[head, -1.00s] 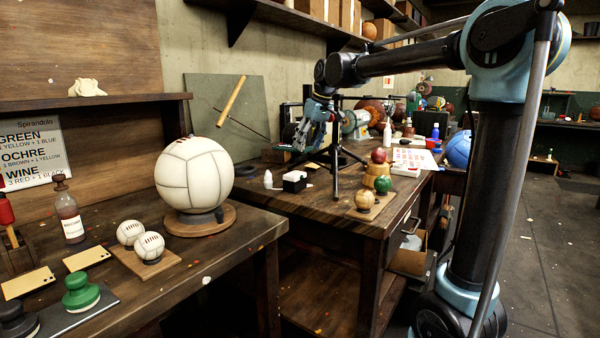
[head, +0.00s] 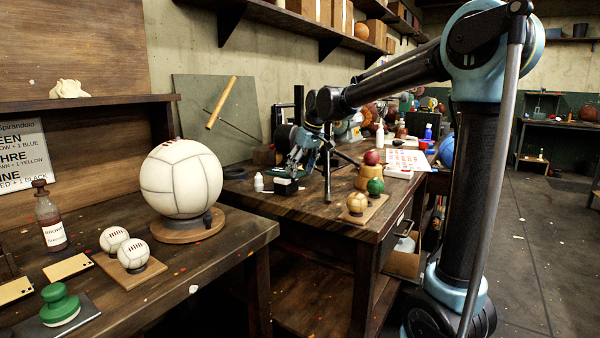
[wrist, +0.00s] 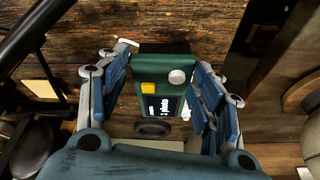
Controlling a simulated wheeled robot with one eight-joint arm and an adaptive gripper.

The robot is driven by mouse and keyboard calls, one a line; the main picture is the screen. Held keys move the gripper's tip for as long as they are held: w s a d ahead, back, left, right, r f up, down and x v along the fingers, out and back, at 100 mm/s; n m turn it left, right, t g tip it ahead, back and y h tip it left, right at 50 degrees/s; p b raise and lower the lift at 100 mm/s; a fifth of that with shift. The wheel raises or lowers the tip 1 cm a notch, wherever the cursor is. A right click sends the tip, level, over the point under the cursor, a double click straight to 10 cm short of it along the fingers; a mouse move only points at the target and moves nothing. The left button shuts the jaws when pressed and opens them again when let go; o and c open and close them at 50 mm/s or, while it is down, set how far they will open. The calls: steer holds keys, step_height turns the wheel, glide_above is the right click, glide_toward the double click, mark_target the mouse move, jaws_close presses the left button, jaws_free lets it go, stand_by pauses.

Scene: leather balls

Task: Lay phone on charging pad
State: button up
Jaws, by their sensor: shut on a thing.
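My gripper (head: 292,172) is low over the far workbench, beside the black tripod. In the wrist view its blue-grey fingers (wrist: 163,74) stand on both sides of a green phone-like device (wrist: 150,72) and are shut on it. The device has a yellow square, a pale round knob and a dark screen. In the head view it is a small dark green shape (head: 286,185). A small white-and-black block, possibly the charging pad, stood at this spot earlier; now the device mostly hides it. White bits show past the device in the wrist view. I cannot tell whether they touch.
A black tripod (head: 327,165) stands close right of my gripper. A red ball (head: 371,157) on a wooden stand, a green ball and a tan ball are to the right. A large white ball (head: 181,180) sits on the near bench.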

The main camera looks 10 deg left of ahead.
steer(key=shift+f, duration=0.4)
steer(key=shift+c, duration=1.4)
steer(key=o, duration=1.7)
steer(key=shift+f, duration=0.1)
steer(key=shift+o, duration=0.2)
steer(key=v, duration=1.2)
steer(key=shift+w, duration=0.1)
